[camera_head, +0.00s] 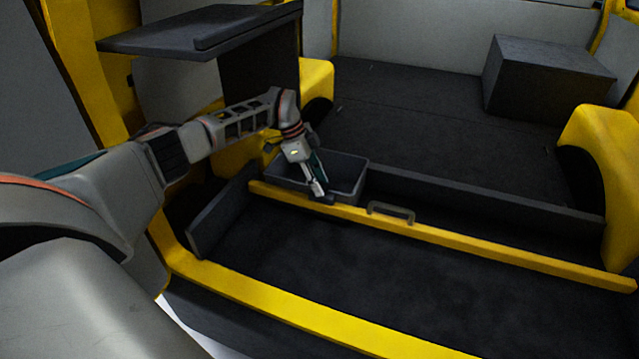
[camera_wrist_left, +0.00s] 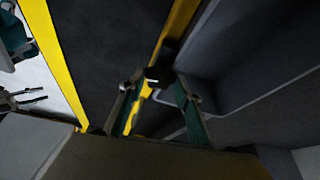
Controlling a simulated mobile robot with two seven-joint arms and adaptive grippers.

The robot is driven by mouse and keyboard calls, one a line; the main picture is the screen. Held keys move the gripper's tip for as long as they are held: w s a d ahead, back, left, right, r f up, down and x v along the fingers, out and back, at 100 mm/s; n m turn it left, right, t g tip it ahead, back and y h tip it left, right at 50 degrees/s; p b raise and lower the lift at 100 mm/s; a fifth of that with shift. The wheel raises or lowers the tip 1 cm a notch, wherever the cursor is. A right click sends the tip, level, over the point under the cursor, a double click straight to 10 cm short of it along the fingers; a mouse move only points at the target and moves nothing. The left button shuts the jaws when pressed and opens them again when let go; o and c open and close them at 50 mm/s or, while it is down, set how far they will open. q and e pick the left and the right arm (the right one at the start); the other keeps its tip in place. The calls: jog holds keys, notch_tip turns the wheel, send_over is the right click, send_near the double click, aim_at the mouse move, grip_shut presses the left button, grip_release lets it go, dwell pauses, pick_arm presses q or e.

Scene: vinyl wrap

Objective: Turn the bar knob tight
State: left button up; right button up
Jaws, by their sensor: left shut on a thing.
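The yellow bar (camera_head: 450,237) runs across the load bed and has a dark handle (camera_head: 391,212) on it. The bar knob (camera_head: 328,198) is a small dark piece at the bar, mostly hidden by my gripper in the head view. My left gripper (camera_head: 317,188) reaches down to it, with the fingers shut on the knob. In the left wrist view the black knob (camera_wrist_left: 155,75) sits between the two fingertips of my left gripper (camera_wrist_left: 160,82), beside the yellow bar. A grey pronged shape at that view's left edge may be my right gripper (camera_wrist_left: 28,99); its jaw state is unclear.
A dark open bin (camera_head: 346,172) stands right behind the bar, next to my gripper. A dark box (camera_head: 545,80) sits at the back right. A grey shelf (camera_head: 200,32) overhangs at the upper left. A yellow front edge (camera_head: 300,307) bounds the empty dark floor.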

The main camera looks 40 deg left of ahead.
pick_arm(q)
jog(key=shift+f+m+g+b, duration=0.2)
jog(key=shift+m+g+b, duration=0.15)
jog(key=shift+m, duration=0.35)
jog(key=shift+r+m, duration=0.1)
jog(key=shift+m, duration=0.2)
jog(key=o, duration=1.1)
jog(key=shift+w, duration=0.1)
jog(key=shift+r, duration=0.1)
jog(key=v, duration=1.2)
